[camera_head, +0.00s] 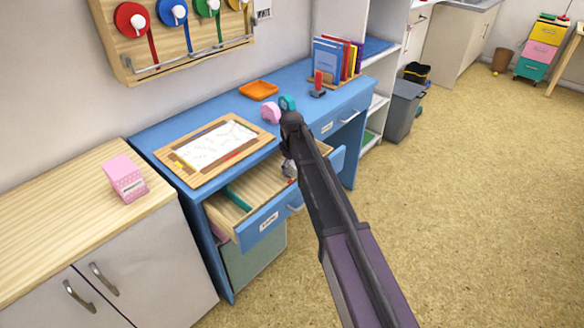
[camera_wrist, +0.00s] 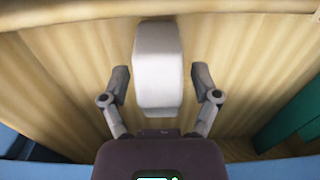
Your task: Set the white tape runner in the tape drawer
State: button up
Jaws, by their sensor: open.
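The white tape runner (camera_wrist: 157,65) lies on the wooden floor of the open drawer in the wrist view. My gripper (camera_wrist: 161,80) is open, with one finger on each side of it and a visible gap on both sides. In the head view my gripper (camera_head: 289,169) is low over the open drawer (camera_head: 281,213), which has a blue front and a label too small to read. My arm hides part of the drawer, and I cannot make out the runner there.
A teal item (camera_head: 238,199) lies in the drawer's left part. On the blue desk (camera_head: 150,137) are a drawing board (camera_head: 168,155), pink (camera_head: 269,113) and teal (camera_head: 287,102) items, an orange tray (camera_head: 258,90) and books. A pink box (camera_head: 125,178) stands on the left cabinet.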

jog(key=shift+r+p, duration=5.45)
jog(key=shift+r, duration=0.2)
jog(key=s+d+m, duration=1)
jog(key=s+d, duration=1.3)
jog(key=s, duration=0.2)
jog(key=shift+s, duration=0.4)
